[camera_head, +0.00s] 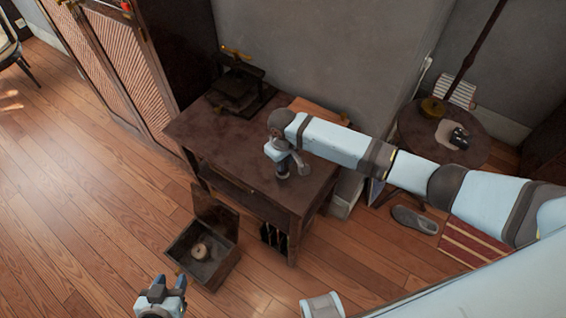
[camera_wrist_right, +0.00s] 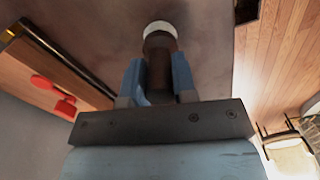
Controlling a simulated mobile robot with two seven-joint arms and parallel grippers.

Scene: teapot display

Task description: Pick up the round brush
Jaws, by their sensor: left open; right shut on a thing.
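The round brush (camera_wrist_right: 160,48) has a dark brown body and a pale tip in the right wrist view. My right gripper (camera_wrist_right: 156,72) is shut on it, with one blue finger on each side of the body. In the head view my right gripper (camera_head: 291,165) is over the front right part of the dark table (camera_head: 215,135), and the brush (camera_head: 282,168) shows as a small dark shape there. I cannot tell whether it touches the tabletop. My left gripper (camera_head: 172,283) is open and empty above the floor at the bottom.
A dark press-like object (camera_head: 240,88) stands at the table's back left. An open box (camera_head: 203,265) with a round pale item sits on the floor. A round side table (camera_head: 415,135) is at right. A red tool (camera_wrist_right: 55,95) lies on a wooden board in the wrist view.

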